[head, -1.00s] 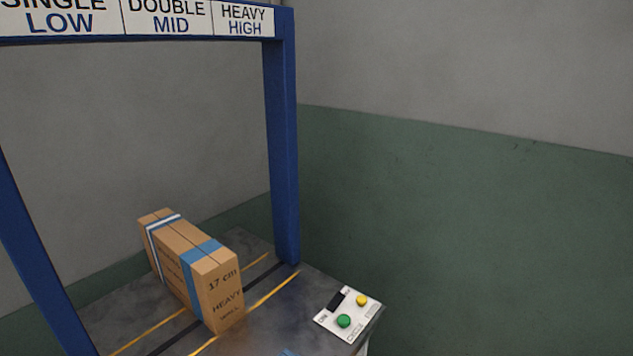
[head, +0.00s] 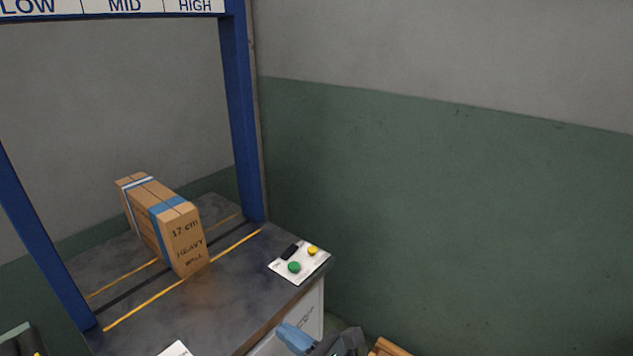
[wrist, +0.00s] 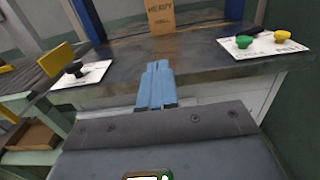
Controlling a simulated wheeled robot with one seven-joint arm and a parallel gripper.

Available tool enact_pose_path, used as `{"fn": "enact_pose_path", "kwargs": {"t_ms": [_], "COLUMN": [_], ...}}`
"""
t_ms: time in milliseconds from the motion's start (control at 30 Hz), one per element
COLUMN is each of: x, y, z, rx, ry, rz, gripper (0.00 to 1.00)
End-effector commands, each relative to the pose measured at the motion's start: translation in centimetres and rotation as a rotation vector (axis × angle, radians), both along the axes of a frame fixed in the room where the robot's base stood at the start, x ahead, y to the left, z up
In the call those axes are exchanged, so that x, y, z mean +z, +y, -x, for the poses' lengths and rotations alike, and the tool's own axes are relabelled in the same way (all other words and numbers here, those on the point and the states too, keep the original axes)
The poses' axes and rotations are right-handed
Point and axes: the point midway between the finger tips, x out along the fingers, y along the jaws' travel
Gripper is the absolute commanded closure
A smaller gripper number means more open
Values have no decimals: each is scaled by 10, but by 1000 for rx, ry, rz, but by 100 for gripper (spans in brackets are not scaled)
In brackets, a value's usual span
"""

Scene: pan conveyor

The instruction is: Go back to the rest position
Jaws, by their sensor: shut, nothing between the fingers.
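My gripper (wrist: 155,85) shows in the wrist view with its blue fingers shut together and nothing between them. Part of it also shows at the bottom edge of the head view (head: 296,338). It is in front of the near edge of a dark worktop (head: 225,300), apart from the things on it. A cardboard box (head: 182,240) marked "17 cm HEAVY WALL" stands on the worktop under a blue frame; its lower front shows in the wrist view (wrist: 161,18).
A panel (head: 312,266) with a green and a yellow button lies at the worktop's right corner. Another panel with a black knob (wrist: 74,69) is at the left. The blue frame's post (head: 242,120) rises behind. A green and grey wall (head: 450,200) closes the right side.

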Motion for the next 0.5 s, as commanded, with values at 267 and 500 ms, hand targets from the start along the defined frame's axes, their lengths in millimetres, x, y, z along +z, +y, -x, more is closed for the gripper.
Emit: {"fn": "enact_pose_path", "kwargs": {"t_ms": [267,500], "x": [-23,-49], "y": [-18,-43], "z": [21,51], "rx": [-47,-101], "ry": [-55,-132], "rz": [128,306], "gripper": [100,100]}}
